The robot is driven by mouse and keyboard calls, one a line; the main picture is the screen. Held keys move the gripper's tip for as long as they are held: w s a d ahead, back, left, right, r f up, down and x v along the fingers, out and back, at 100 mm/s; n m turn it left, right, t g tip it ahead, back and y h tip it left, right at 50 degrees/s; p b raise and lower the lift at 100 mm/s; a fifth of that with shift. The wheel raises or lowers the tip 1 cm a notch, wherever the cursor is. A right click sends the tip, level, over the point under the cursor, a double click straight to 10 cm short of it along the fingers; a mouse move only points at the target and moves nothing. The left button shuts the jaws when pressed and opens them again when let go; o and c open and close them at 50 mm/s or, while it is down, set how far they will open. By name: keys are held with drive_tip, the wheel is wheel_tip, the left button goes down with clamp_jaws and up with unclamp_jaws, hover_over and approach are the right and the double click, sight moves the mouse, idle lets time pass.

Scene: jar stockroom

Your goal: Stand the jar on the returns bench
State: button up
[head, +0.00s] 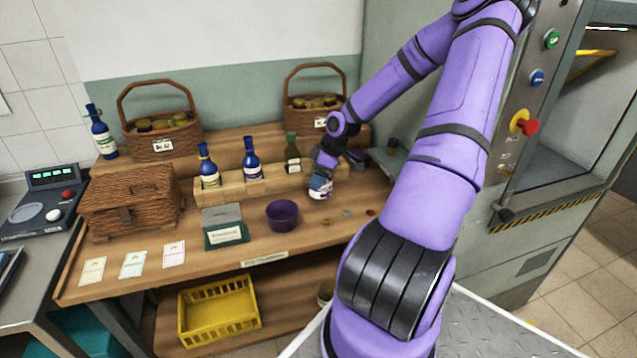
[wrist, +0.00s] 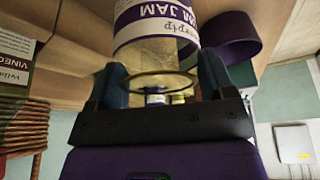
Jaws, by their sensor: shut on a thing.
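My gripper (head: 322,178) is shut on a jam jar (head: 320,193) over the right part of the wooden bench (head: 225,260). In the wrist view the glass jar (wrist: 157,48), with a white and purple label reading JAM, sits between the two blue fingers of my gripper (wrist: 160,82). The label lettering is upside down in that view. In the head view the jar is right of the purple bowl and close to the bench top. I cannot tell whether its base touches the wood. My gripper hides part of it.
The purple bowl (head: 283,215) and a green box (head: 223,227) stand left of the jar. Behind is a wooden rack (head: 235,188) with several bottles. Small discs (head: 347,212) lie to the right. Wicker baskets (head: 160,130) stand at the back; a yellow crate (head: 219,310) is below.

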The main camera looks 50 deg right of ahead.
drive_tip(key=shift+s+f, duration=0.1)
drive_tip(key=shift+f, duration=1.4)
drive_tip(key=o, duration=1)
drive_tip(key=shift+f, duration=0.15)
